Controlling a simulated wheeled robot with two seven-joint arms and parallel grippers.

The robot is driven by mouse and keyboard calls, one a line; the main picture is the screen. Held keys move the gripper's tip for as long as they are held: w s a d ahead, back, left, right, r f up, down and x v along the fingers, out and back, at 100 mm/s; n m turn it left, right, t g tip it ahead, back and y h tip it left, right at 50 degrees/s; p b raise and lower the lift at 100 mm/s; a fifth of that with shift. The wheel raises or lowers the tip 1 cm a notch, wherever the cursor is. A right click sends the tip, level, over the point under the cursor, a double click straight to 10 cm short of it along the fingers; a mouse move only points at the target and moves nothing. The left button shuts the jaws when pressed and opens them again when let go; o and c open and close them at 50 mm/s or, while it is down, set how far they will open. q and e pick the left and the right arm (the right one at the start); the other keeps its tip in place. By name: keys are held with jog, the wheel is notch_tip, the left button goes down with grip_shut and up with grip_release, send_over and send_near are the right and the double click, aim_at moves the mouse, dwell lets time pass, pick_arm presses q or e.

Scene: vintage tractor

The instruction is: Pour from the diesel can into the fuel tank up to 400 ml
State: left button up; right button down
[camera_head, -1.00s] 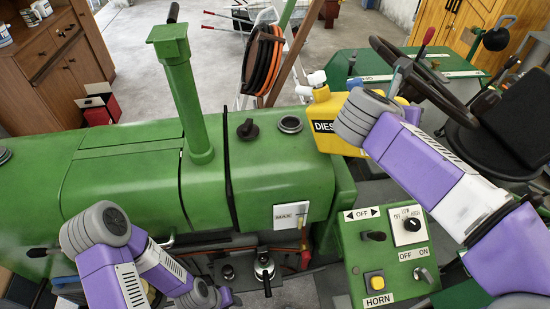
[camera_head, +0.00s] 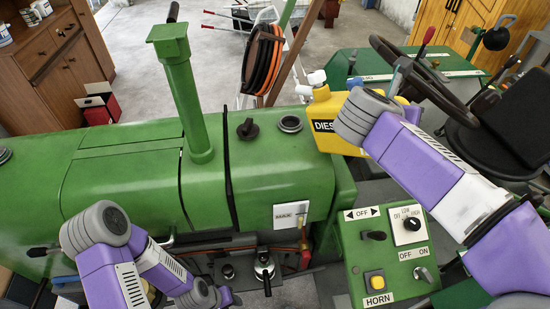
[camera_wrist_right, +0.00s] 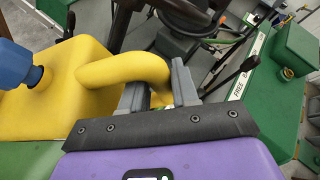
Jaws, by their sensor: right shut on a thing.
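The yellow diesel can (camera_head: 322,112) is above the right end of the green hood, just right of the open round filler neck (camera_head: 290,124) of the fuel tank (camera_head: 275,175). Its white spout end (camera_head: 317,78) is at the upper left, and the can looks about upright. A blue part (camera_wrist_right: 15,65) shows on the can's left in the wrist view. A white gauge marked MAX (camera_head: 290,214) is on the tank's side. My left gripper is not visible, only its arm.
A black cap (camera_head: 247,129) stands on the hood left of the filler neck. A green exhaust pipe (camera_head: 186,100) rises further left. The steering wheel (camera_head: 425,80) is right of the can. A green control box (camera_head: 383,255) is in front, below my right arm.

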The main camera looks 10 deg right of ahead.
jog(key=shift+w+a+r+n+h+p, duration=0.2)
jog(key=shift+r+p, duration=0.4)
jog(key=shift+p, duration=0.2)
jog(key=shift+w+a+r+n+h+p, duration=0.1)
jog(key=shift+w+a+r+n+p, duration=0.1)
jog(key=shift+r+p, duration=0.5)
dwell(6.5)
